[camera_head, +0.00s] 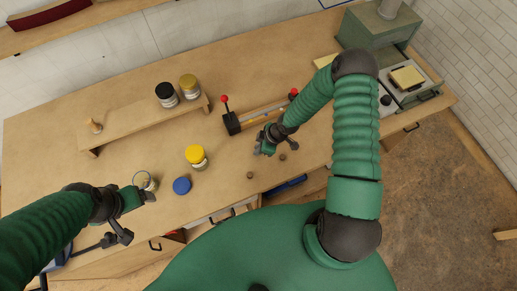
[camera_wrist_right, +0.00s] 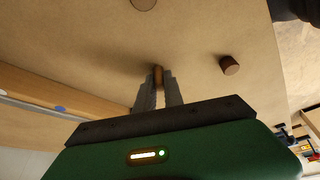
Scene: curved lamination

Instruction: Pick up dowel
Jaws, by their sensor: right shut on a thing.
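A small brown wooden dowel (camera_wrist_right: 157,75) stands between the two fingers of my right gripper (camera_wrist_right: 158,88), which is shut on it just above or at the tabletop. In the head view my right gripper (camera_head: 264,147) is low over the bench, and it hides the held dowel there. A second short dowel (camera_wrist_right: 229,65) sits apart, to the right of the fingers in the wrist view. My left gripper (camera_head: 138,212) is open and empty at the bench's left front.
A glass jar (camera_head: 145,180) stands close by my left gripper. A yellow-lidded jar (camera_head: 196,156) and a blue lid (camera_head: 182,186) are mid-bench. A clamp fixture with red knobs (camera_head: 262,115) lies just behind my right gripper. A wooden shelf (camera_head: 142,125) holds two jars.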

